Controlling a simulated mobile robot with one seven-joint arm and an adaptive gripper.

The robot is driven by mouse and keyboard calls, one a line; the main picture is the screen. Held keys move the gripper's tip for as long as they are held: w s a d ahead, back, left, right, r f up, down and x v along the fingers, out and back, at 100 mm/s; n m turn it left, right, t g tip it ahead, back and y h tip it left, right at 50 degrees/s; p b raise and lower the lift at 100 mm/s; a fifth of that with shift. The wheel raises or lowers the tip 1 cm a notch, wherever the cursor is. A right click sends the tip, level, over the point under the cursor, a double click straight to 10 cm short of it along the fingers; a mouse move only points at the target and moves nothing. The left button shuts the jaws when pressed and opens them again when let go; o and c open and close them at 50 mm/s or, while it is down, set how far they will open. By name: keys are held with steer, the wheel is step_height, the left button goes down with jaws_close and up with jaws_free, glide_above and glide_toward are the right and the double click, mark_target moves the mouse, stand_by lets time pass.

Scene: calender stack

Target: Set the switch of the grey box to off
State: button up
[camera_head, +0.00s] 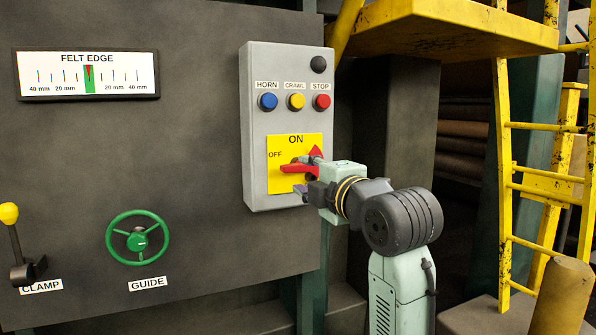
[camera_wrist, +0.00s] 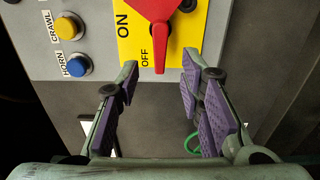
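The grey box (camera_head: 258,70) is fixed to the front of a dark machine panel. Its lower part has a yellow plate (camera_head: 277,185) with ON at the top and OFF at the left. The red switch handle (camera_head: 290,168) points left, at the OFF side; in the wrist view its narrow end (camera_wrist: 160,45) lies beside the word OFF. My gripper (camera_head: 306,176) is at the plate from the right, partly covering the switch. In the wrist view my gripper (camera_wrist: 160,82) is open, its fingers apart on both sides of the handle's end, with nothing gripped.
Blue (camera_head: 268,102), yellow (camera_head: 296,101) and red (camera_head: 322,102) buttons sit above the plate. A green handwheel (camera_head: 113,238) and a clamp lever (camera_head: 14,240) are at the left. A yellow platform (camera_head: 450,25) and ladder (camera_head: 505,190) stand at the right.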

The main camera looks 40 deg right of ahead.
steer(key=shift+v, duration=2.3)
